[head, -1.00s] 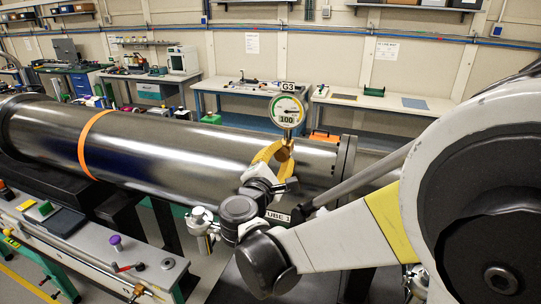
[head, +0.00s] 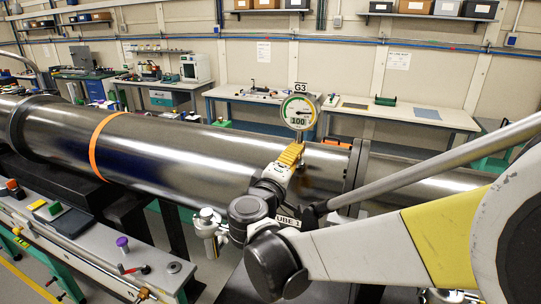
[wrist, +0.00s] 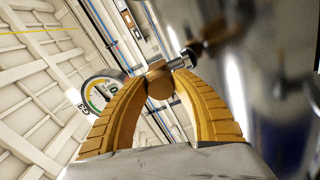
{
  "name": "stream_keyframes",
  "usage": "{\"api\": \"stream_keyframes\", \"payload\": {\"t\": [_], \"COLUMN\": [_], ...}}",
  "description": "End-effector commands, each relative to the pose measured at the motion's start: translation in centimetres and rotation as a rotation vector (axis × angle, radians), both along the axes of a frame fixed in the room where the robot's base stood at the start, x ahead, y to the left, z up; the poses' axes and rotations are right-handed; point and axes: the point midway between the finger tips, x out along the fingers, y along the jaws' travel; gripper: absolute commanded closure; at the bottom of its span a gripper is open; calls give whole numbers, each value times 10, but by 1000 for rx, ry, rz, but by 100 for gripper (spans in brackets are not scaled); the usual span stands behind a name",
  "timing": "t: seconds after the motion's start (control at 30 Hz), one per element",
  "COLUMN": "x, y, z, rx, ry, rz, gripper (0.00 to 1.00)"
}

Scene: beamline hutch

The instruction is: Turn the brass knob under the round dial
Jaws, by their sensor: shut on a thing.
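The round dial (head: 299,112) has a white face, a green arc, a needle and a "100" readout. It stands on top of the long steel tube under a "G3" tag, and shows tilted at the left of the wrist view (wrist: 99,93). My gripper (head: 293,148) is just below the dial, its yellow ribbed fingers seen nearly edge-on. In the wrist view the fingertips (wrist: 168,68) close around the brass knob (wrist: 160,86), one on each side. The knob is hidden behind the fingers in the head view.
The steel tube (head: 190,151) with an orange band (head: 95,143) runs across the view behind my gripper. A grey rail bench (head: 95,245) with a purple knob (head: 122,243) and small blocks is at the lower left. Workbenches (head: 240,92) line the back wall.

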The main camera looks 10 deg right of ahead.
Motion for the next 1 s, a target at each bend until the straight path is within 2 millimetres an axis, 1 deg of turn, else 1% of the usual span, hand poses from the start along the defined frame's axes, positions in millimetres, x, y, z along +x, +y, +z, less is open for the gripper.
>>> {"api": "stream_keyframes", "payload": {"t": [0.33,0.87,0.9,0.93,0.97,1.0], "x": [0,0,0,0,0,0], "y": [0,0,0,0,0,0], "z": [0,0,0,0,0,0], "rx": [108,123,123,123,123,124], "ry": [-73,-83,-83,-83,-83,-83], "rz": [-1,-1,-1,-1,-1,-1], "gripper": [98,99,56,47,45,45]}}
